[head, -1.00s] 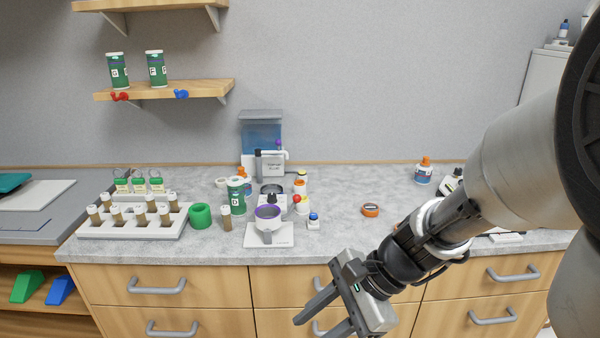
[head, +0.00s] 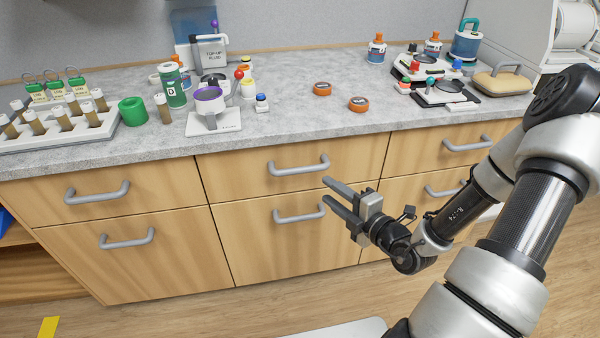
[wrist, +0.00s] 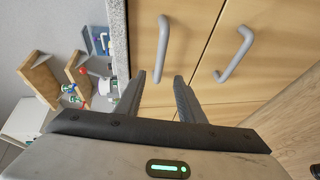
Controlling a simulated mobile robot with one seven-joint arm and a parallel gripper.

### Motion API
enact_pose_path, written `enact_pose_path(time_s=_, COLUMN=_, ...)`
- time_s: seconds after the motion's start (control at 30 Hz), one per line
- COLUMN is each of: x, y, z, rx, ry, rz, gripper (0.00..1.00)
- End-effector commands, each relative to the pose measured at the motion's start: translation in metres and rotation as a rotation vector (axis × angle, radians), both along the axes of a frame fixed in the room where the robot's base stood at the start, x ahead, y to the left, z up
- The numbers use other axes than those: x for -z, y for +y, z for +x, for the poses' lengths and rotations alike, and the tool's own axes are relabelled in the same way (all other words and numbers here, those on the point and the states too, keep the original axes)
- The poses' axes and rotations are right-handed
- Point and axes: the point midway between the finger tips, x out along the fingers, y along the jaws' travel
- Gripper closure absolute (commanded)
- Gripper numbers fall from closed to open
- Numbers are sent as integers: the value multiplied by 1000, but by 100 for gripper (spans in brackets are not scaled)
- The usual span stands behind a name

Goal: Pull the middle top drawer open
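The middle top drawer (head: 235,172) is shut, a wooden front just under the grey counter. Its grey bar handle (head: 299,166) runs level; in the wrist view the picture is turned sideways and this handle (wrist: 164,45) stands upright beyond the fingertips. My gripper (head: 326,191) is open and empty, right of and slightly below the handle in the head view. Its two dark fingers (wrist: 171,78) point toward the drawer fronts.
The lower drawer handle (head: 299,214) is close below my gripper. Other drawers with like handles (head: 97,192) flank the middle ones. The counter (head: 300,118) carries tubes, bottles, orange-lidded tins and instruments. Open floor (head: 240,308) lies before the cabinet.

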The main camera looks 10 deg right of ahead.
Motion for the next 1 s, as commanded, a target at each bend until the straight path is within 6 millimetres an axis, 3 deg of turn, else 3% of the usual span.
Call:
enact_pose_path(time_s=0.3, x=15, y=29, z=65, rx=-6, ry=-4, rz=-4, gripper=64)
enact_pose_path(time_s=0.6, x=25, y=50, z=115, rx=-5, ry=-3, rz=-3, gripper=64)
enact_pose_path(time_s=0.8, x=26, y=55, z=130, rx=-4, ry=-2, rz=-4, gripper=64)
enact_pose_path(time_s=1.0, x=26, y=56, z=132, rx=-4, ry=-2, rz=-4, gripper=64)
